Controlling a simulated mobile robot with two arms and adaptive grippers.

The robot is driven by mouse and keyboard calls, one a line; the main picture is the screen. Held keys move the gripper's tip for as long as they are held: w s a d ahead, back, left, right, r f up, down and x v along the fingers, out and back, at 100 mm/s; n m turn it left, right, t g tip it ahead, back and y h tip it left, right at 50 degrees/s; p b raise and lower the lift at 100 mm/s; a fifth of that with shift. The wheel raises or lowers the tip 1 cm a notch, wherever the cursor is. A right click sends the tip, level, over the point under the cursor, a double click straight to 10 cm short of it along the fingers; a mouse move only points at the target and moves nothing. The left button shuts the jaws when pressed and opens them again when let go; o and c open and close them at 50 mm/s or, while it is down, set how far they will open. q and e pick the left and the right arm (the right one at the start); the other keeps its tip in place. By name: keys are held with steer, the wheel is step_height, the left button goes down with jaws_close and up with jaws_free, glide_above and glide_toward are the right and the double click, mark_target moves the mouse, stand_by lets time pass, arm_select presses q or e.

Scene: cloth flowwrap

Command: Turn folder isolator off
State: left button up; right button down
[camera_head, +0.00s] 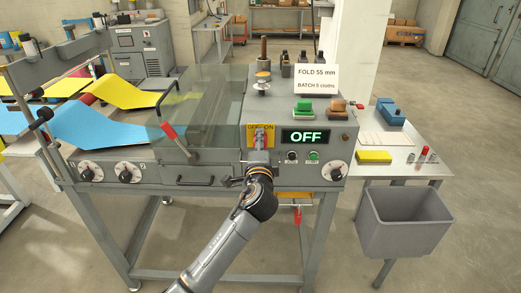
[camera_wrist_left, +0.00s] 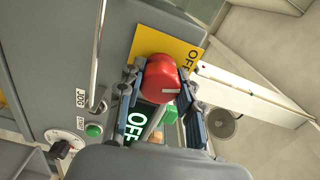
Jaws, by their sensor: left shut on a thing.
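The folder isolator is a red rotary knob (camera_wrist_left: 163,78) on a yellow plate (camera_head: 251,143). The plate sits on the grey machine's front panel, with OFF and ON printed along its top in the head view. My left gripper (camera_head: 260,157) reaches the plate from below and covers most of the knob there. In the left wrist view its two fingers (camera_wrist_left: 164,82) are closed on opposite sides of the red knob. A pale mark shows on the knob, and OFF is readable on the yellow plate (camera_wrist_left: 150,42). The display (camera_head: 305,136) beside it reads OFF in green. My right gripper is not in view.
Small push buttons (camera_head: 313,155) and a black dial (camera_head: 336,174) lie right of the isolator. A red-handled lever (camera_head: 168,130) and clear cover (camera_head: 205,95) stand to its left. A side table and grey bin (camera_head: 404,228) are at right.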

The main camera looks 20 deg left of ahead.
arm_select(q)
steer(key=n+b, duration=0.1)
steer(key=n, duration=0.2)
steer(key=shift+f+b, duration=0.15)
steer(key=shift+b, duration=0.2)
steer(key=shift+n+b, duration=0.4)
steer(key=shift+n, duration=0.6)
steer(key=o, duration=1.2)
steer(key=v, duration=1.2)
steer(key=shift+r, duration=0.2)
